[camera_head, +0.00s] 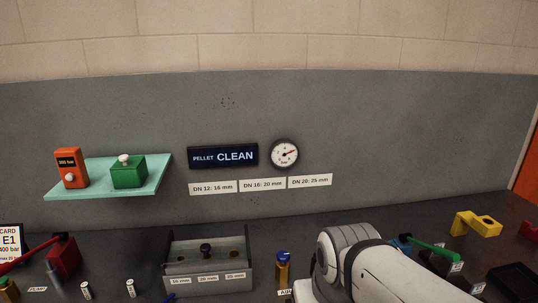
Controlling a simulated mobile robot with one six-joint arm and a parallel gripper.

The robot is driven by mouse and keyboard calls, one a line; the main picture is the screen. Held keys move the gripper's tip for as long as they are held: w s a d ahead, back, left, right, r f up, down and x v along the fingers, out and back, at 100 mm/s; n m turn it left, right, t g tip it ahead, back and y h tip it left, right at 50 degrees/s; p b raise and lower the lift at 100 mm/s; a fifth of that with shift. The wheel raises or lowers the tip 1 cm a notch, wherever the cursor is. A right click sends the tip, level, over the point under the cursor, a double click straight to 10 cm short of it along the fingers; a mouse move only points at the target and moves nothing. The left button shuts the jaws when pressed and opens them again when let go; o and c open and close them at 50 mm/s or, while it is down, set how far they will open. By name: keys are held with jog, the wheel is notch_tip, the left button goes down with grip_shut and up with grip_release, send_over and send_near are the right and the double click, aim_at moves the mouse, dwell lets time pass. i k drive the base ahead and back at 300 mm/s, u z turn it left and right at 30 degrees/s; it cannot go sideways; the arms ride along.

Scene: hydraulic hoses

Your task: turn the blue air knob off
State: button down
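A blue knob (283,256) sits on top of an upright brass-coloured body (282,274) on the bench, right of the grey rack. A small white label (284,292) at its foot is partly cut off by my arm and appears to read "AIR". My white arm stands just to the right of the knob, apart from it in the picture. My gripper is out of view. The round bar gauge (284,153) on the wall has a red needle pointing to the right.
A grey rack (207,262) with size labels stands left of the knob. A teal shelf (110,178) holds an orange unit (71,168) and a green box (129,172). A yellow block (476,223) and a green-handled part (434,249) lie at right.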

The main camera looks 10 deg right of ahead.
aim_at(282, 257)
jog(key=u, duration=1.2)
jog(key=k, duration=1.05)
jog(key=z, duration=0.75)
jog(key=i, duration=1.05)
jog(key=z, duration=0.05)
